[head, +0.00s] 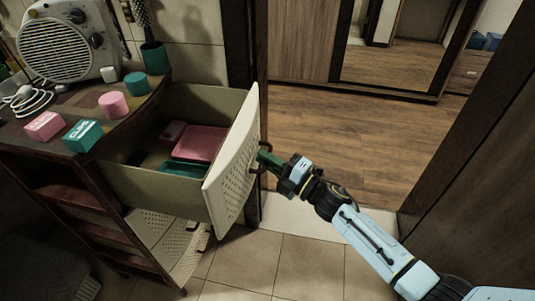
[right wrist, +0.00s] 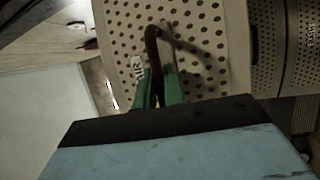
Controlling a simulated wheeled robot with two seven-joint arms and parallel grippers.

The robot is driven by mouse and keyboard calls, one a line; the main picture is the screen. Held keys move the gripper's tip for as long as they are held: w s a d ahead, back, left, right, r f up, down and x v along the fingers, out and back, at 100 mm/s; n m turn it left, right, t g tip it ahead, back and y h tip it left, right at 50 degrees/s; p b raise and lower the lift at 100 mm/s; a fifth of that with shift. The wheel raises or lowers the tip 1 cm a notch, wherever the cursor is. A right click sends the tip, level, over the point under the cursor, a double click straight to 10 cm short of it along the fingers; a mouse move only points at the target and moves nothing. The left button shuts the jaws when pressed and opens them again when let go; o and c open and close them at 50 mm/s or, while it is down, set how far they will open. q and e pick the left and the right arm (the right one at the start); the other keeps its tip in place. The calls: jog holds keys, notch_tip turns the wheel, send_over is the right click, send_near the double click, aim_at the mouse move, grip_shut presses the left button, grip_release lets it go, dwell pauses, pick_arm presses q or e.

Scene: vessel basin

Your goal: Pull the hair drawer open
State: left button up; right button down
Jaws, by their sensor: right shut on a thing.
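The hair drawer (head: 232,172) is pulled well out of the wooden cabinet. It has a cream perforated front and beige sides, and a pink thing and a teal thing lie inside. In the right wrist view its front (right wrist: 205,45) fills the upper middle, with a small, partly readable label left of the handle. My right gripper (head: 264,160) comes from the right, its green fingers (right wrist: 160,88) shut on the dark curved handle (right wrist: 152,48). My left gripper is not in view.
The cabinet top (head: 113,128) carries a fan heater (head: 62,45), pink and teal boxes and cups, and a coiled white cord. Lower perforated drawers (head: 165,225) sit beneath. A dark door frame (head: 247,45) stands behind. Tiled floor (head: 300,262) is clear in front.

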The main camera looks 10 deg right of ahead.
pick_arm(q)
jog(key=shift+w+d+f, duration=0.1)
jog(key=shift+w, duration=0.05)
pick_arm(e)
jog(key=shift+s+d, duration=0.25)
jog(key=shift+d, duration=0.25)
jog(key=c, duration=1.8)
grip_release()
jog(key=shift+o, duration=0.2)
